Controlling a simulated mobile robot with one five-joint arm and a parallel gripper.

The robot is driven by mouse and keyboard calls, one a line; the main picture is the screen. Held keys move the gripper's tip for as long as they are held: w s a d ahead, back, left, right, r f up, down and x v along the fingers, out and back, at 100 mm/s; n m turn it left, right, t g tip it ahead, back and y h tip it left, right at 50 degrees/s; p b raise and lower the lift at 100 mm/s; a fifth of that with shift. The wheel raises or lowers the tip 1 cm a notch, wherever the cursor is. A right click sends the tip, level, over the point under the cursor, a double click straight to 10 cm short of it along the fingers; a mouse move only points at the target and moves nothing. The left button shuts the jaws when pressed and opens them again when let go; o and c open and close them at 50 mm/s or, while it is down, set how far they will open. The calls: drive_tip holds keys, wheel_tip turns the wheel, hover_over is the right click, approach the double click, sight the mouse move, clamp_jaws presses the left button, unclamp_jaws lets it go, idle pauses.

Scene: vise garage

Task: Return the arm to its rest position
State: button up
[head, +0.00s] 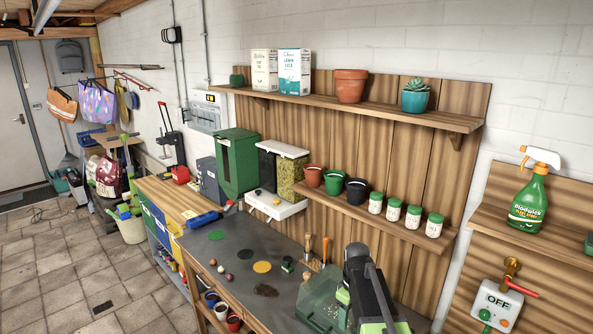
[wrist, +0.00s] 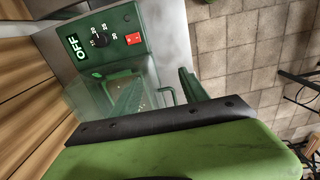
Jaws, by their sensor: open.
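My arm, black and green, stands upright at the bottom of the head view, right of the clear green bin (head: 322,302). I cannot make out the fingertips there. In the wrist view my gripper (wrist: 160,92) shows two green fingers standing apart beyond a broad green and black part of my arm. No object shows between them. Behind them is a green panel (wrist: 105,45) with a dial, a red switch and an OFF sign. A clear-walled box below the panel is partly hidden by the fingers.
The dark workbench (head: 225,262) holds small round items, coloured discs and upright brushes (head: 308,248). A wooden shelf (head: 370,208) with pots and jars is behind my arm. A spray bottle (head: 528,205) stands at right above a tap box (head: 497,304). Open tiled floor (head: 60,265) lies at left.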

drive_tip(key=s+f+m+b, duration=0.8)
drive_tip(key=s+f, duration=0.3)
drive_tip(key=s, duration=0.2)
drive_tip(key=shift+m+b, duration=0.35)
drive_tip(key=shift+m, duration=0.05)
